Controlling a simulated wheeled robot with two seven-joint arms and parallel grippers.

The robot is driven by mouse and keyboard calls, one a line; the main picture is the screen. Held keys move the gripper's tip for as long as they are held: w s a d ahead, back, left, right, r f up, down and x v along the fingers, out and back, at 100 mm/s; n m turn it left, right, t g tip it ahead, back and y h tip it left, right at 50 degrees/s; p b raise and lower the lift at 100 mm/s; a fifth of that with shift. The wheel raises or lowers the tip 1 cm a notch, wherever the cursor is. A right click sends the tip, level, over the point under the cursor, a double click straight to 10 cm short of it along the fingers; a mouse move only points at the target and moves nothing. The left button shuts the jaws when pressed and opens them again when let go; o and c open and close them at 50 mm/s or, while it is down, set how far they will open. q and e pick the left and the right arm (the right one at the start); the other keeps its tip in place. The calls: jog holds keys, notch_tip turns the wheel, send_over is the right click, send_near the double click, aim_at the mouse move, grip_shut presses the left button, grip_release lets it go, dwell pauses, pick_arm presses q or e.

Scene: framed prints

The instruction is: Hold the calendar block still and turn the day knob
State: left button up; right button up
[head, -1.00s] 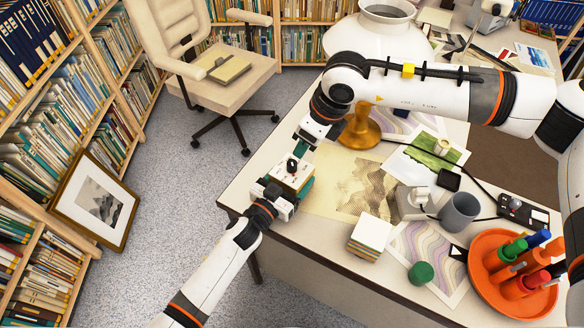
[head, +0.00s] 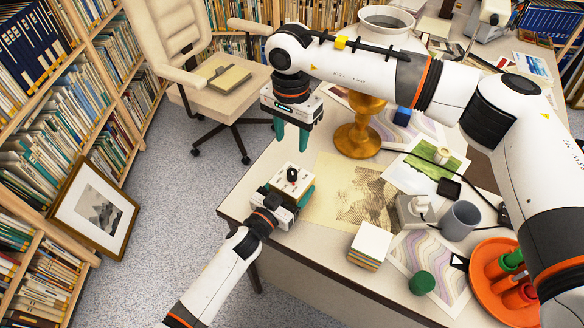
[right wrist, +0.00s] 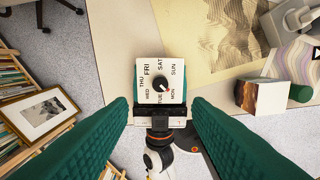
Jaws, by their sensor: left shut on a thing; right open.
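The calendar block (head: 281,185) is a small white block at the table's left corner, with a black day knob (head: 292,174) on its upper face. My left gripper (head: 288,199) is shut on the block from the near side.
A brass stand (head: 358,140) is right of my right gripper. A flat print (head: 340,195) lies beside the block.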

aim_at(292, 172)
notch_tip(292, 172, down, 11)
jog(key=shift+f, duration=0.2)
dwell(0.3)
grip_shut()
